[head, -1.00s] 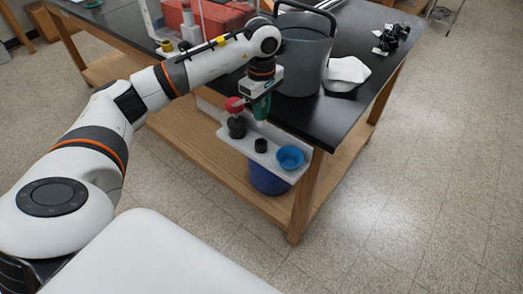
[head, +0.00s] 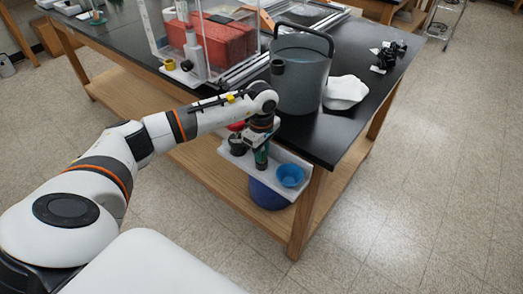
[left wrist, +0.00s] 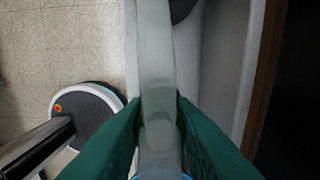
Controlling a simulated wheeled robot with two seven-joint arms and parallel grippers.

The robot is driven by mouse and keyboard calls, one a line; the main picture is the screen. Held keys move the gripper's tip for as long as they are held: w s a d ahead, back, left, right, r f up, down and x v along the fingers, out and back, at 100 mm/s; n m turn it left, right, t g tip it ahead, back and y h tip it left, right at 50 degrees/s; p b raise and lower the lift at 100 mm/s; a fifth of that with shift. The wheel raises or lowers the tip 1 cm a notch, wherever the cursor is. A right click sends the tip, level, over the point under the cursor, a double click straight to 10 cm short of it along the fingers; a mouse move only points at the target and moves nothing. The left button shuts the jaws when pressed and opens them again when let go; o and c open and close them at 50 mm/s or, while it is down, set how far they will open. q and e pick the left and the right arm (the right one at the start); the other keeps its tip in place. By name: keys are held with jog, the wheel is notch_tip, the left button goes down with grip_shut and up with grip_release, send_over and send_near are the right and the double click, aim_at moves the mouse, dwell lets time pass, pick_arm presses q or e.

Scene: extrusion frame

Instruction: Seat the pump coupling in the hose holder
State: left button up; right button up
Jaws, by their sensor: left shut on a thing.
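My left gripper (head: 261,160) points down at the white shelf on the table's side, with its green fingers low over it. In the left wrist view the green fingers (left wrist: 158,135) are shut on a grey, tube-like piece (left wrist: 157,60), which I take to be the pump coupling. The black ring on the shelf, likely the hose holder, is hidden behind my gripper in the head view. I cannot tell whether the held piece is inside or above it. My right gripper is out of view.
The white shelf (head: 283,155) carries a blue cup (head: 290,175) just right of my gripper and a black cup (head: 238,145) to its left. A grey bucket (head: 300,75) stands on the black table above. A blue bin (head: 268,195) sits beneath the shelf.

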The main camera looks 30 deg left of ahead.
pick_arm(q)
jog(key=shift+f, duration=0.2)
jog(key=o, duration=1)
jog(key=shift+r, duration=0.1)
jog(key=shift+r, duration=0.6)
notch_tip(320, 180, up, 11)
jog(key=shift+r+b, duration=0.1)
jog(key=shift+b, duration=0.85)
jog(key=shift+d, duration=0.1)
